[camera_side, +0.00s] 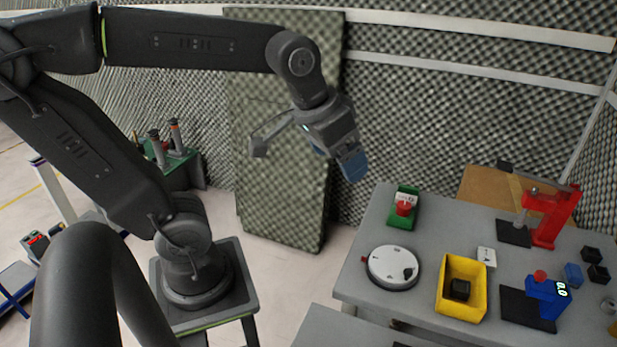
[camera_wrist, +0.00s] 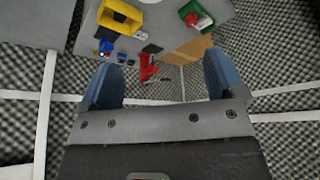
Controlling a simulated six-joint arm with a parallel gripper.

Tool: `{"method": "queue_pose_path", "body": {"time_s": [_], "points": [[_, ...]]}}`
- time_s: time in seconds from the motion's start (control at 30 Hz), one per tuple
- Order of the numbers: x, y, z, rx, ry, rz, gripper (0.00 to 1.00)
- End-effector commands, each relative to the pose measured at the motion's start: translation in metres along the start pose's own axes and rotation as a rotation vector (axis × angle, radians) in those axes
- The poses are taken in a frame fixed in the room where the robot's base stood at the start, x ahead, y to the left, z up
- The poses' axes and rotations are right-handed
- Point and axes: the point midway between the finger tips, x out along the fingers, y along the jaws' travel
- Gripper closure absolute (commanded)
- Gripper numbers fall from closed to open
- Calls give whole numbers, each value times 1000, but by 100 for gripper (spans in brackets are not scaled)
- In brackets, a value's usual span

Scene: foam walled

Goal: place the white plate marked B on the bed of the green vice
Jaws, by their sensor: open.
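A small white plate (camera_side: 486,256) with a dark mark, too small to read, lies on the grey table just behind the yellow bin. It also shows in the wrist view (camera_wrist: 152,48). The green vice (camera_side: 402,217) stands at the table's back left, with a red part and a whitish piece on it; I cannot tell whether that piece is loose. The vice is at the top of the wrist view (camera_wrist: 188,10). My gripper (camera_side: 350,165) is raised in the air left of the table, apart from everything. Its blue fingers are spread with nothing between them in the wrist view (camera_wrist: 163,82).
A yellow bin (camera_side: 443,299) with a black block inside stands near the front. A round white device (camera_side: 387,265) is left of it. A red press (camera_side: 548,218) and a blue device (camera_side: 543,297) stand at right, with small blocks beside them. Foam walls surround the area.

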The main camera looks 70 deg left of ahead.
Motion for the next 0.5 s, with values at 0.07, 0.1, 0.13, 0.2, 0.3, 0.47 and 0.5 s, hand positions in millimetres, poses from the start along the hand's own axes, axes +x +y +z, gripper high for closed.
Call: {"method": "queue_pose_path", "body": {"time_s": [0.07,0.1,0.13,0.2,0.3,0.47,0.5], "points": [[-2,2,27,44,32,10,11],[-1,3,37,61,42,13,11],[0,3,43,72,48,15,11],[1,4,53,90,61,18,11],[3,4,61,104,68,20,11],[3,4,62,106,67,21,11],[3,4,62,106,67,20,11]]}}
